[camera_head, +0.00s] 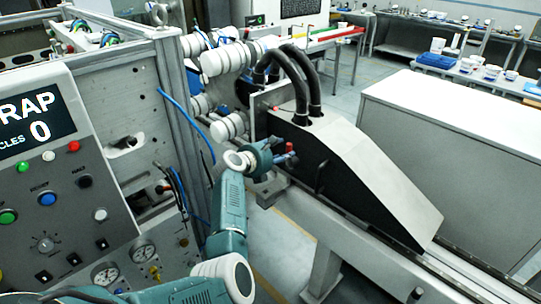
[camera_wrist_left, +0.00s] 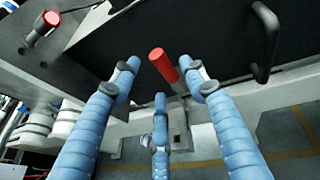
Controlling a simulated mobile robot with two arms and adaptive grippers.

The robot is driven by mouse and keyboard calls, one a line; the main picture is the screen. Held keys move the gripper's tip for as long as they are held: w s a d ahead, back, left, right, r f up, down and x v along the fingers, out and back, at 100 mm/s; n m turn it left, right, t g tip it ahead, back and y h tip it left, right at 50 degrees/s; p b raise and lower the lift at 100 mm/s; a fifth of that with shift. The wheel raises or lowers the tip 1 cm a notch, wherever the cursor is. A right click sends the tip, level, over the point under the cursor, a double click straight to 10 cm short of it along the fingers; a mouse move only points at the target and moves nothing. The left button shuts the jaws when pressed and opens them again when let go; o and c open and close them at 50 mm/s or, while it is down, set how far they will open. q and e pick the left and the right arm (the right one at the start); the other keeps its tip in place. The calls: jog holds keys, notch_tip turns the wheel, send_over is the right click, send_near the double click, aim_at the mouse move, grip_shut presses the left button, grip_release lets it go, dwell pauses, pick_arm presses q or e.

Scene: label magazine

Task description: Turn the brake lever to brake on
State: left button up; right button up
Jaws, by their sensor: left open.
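A lever with a red cylindrical grip (camera_wrist_left: 163,65), which looks like the brake lever, sticks out from the dark side panel of the machine. In the head view its red end (camera_head: 289,147) shows just beside my left gripper (camera_head: 283,158). In the left wrist view the blue fingers of my left gripper (camera_wrist_left: 160,90) are spread, with the red grip between their tips. I cannot tell whether any finger touches it. The lever's base is partly hidden behind a finger. My right gripper is not in view.
A black handle (camera_wrist_left: 268,42) stands on the panel right of the lever. A second red knob (camera_wrist_left: 46,26) is at the upper left.

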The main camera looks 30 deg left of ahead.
pick_arm(q)
jog(key=v, duration=0.7)
dwell(0.3)
